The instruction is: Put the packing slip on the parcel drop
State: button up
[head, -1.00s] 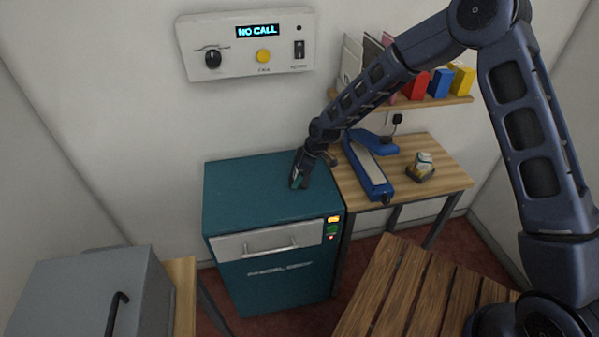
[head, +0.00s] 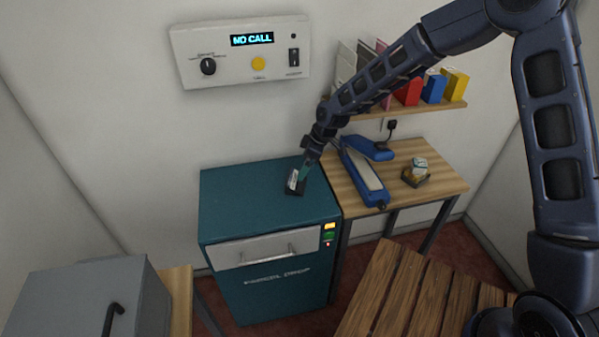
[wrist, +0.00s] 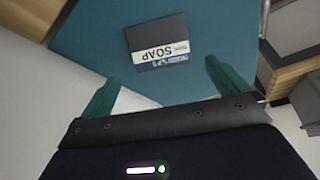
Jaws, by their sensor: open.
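The parcel drop (head: 245,205) is a teal cabinet with a pale drawer front, standing against the wall. A small dark flat piece with a white band reading "SOAP" (head: 292,181) is on its top, near the right side; it seems to be the packing slip. In the wrist view this slip (wrist: 158,58) lies on the teal top (wrist: 90,40), beyond and between my fingertips. My gripper (head: 306,168) is open, with its green fingers apart and empty, just above and behind the slip. In the head view the fingers are small and partly overlap it.
A wooden table (head: 440,182) to the right holds a blue sealer-like device (head: 364,175) and a small dark tray with items (head: 416,175). A wall shelf (head: 440,104) holds boxes. A grey box (head: 85,300) stands front left. The left part of the cabinet top is clear.

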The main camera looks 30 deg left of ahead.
jog(key=v, duration=0.3)
jog(key=shift+r, duration=0.1)
dwell(0.4)
jog(key=w+d+r+m+t, duration=0.1)
jog(key=w+d+r, duration=0.2)
jog(key=d, duration=0.4)
jog(key=w+d+r+m+t+h, duration=0.1)
jog(key=w+d+r+m, duration=0.1)
jog(key=w+d+r, duration=0.2)
jog(key=w+d+r+m+t, duration=0.1)
jog(key=w+d+r, duration=0.2)
jog(key=d, duration=0.7)
jog(key=shift+w+d+r+m, duration=0.2)
jog(key=shift+r+m, duration=0.2)
jog(key=shift+r, duration=0.3)
jog(key=w+d+r+m+t+h, duration=0.1)
jog(key=d+r+m, duration=0.4)
jog(key=d, duration=0.7)
jog(key=d+r+m+t+h, duration=0.1)
jog(key=d+r+m, duration=0.2)
jog(key=d+r, duration=0.7)
jog(key=s+d+m, duration=0.5)
jog(key=s+d, duration=0.2)
jog(key=d, duration=0.4)
jog(key=s+d+r+m+t+h, duration=0.1)
jog(key=s+d+m, duration=0.3)
jog(key=s+d, duration=0.3)
jog(key=d, duration=0.5)
jog(key=shift+s+d+m, duration=0.2)
jog(key=shift+m, duration=0.2)
